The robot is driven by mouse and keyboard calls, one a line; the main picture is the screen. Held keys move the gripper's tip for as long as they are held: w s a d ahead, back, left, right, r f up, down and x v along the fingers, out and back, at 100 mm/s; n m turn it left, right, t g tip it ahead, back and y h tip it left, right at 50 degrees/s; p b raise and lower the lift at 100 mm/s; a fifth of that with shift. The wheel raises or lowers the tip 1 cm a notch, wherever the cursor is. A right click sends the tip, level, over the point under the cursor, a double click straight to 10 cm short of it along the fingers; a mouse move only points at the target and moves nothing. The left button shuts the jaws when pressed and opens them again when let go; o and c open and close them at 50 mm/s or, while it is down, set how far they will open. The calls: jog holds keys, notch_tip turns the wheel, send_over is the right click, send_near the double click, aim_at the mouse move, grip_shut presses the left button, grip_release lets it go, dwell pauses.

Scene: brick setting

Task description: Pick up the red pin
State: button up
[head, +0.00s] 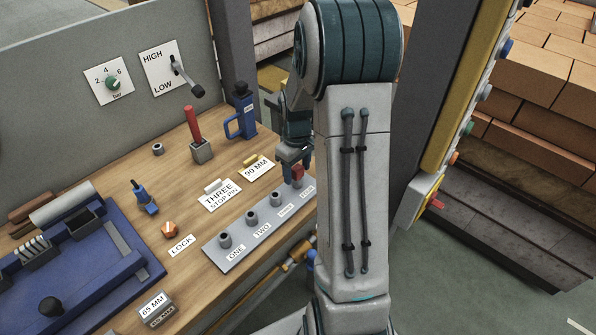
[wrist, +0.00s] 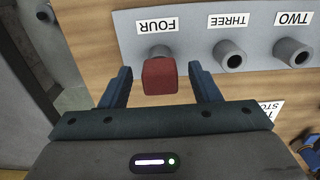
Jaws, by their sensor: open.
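The red pin (wrist: 160,77) has a block-like red head and stands at the hole labelled FOUR on the grey plate. In the head view the red pin (head: 297,172) shows at the plate's right end, partly behind my arm. My gripper (wrist: 162,80) is open, with one blue finger on each side of the red head. I see gaps between the fingers and the head in the wrist view. In the head view my gripper (head: 294,160) points down at the pin. The grey plate (head: 240,254) has holes labelled ONE, TWO, THREE and FOUR.
A sign reading THREE STOP PIN (head: 220,195) and a 90 MM sign (head: 257,168) lie behind the plate. A red-handled tool in a grey block (head: 202,151) and a blue jug-like object (head: 241,120) stand farther back. A blue fixture (head: 75,255) fills the left of the bench.

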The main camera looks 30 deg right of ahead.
jog(key=shift+c, duration=0.3)
jog(key=c, duration=1)
jog(key=shift+r, duration=0.1)
